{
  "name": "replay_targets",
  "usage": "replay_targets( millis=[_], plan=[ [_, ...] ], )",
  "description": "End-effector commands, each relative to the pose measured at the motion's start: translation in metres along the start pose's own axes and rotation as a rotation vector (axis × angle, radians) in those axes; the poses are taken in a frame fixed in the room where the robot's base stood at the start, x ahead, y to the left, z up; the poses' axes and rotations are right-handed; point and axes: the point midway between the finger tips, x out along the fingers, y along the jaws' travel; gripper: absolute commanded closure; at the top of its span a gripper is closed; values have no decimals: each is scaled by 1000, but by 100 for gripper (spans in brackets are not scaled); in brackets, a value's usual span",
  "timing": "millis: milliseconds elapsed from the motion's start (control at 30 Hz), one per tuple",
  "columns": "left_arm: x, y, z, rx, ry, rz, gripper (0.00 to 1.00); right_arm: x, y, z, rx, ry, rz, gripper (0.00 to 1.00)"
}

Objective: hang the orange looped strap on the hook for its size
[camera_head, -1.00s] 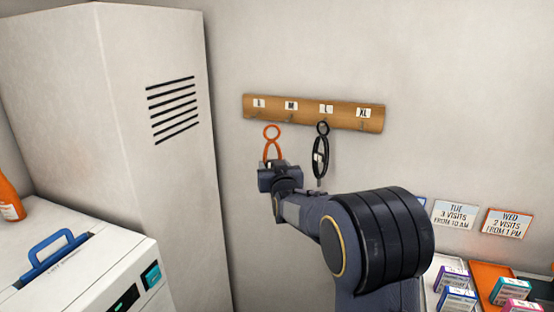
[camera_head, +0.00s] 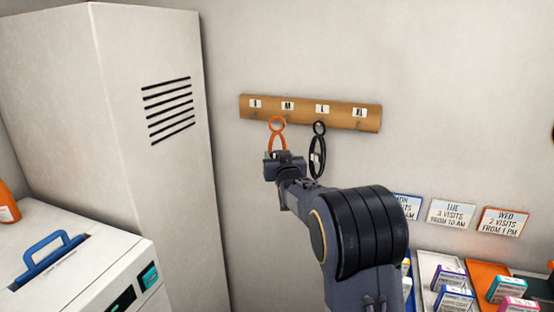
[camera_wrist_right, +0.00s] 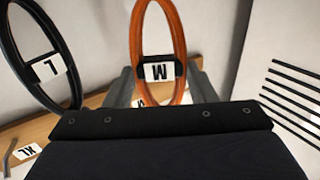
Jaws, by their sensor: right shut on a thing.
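The orange looped strap (camera_head: 277,124) has a small ring on top and a larger loop below. In the right wrist view the orange strap (camera_wrist_right: 180,25) carries a tag marked M (camera_wrist_right: 158,72). My right gripper (camera_head: 283,158) is shut on its lower loop and holds it upright. The strap's ring overlaps the lower edge of the wooden hook board (camera_head: 338,113), just left of below the M label (camera_head: 287,105). I cannot tell whether the ring touches a hook. The board's labels read S, M, L and XL. My left gripper is not in view.
A black looped strap (camera_head: 318,152) hangs under the L label, close right of my gripper; its tag reads L (camera_wrist_right: 45,68). A tall pale cabinet (camera_head: 100,90) stands left. Visit cards (camera_head: 452,213) and small boxes (camera_head: 452,297) are at lower right.

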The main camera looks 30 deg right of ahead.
Motion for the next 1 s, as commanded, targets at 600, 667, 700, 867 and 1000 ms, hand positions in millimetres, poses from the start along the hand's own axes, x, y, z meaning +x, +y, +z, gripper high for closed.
replay_targets(
  millis=[600, 667, 700, 867, 1000],
  plan=[
    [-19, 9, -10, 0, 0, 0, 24, 33, 19, 0, -2, 1, 0, 75],
    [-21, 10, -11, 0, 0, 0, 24, 36, 21, 0, -2, 1, 1, 75],
    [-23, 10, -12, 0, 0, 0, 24, 38, 23, 0, -1, 1, 1, 75],
    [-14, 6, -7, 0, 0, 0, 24, 44, 26, 10, 0, 1, 0, 75],
    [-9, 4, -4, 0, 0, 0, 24, 48, 28, 14, 0, 2, 0, 75]
  ],
)
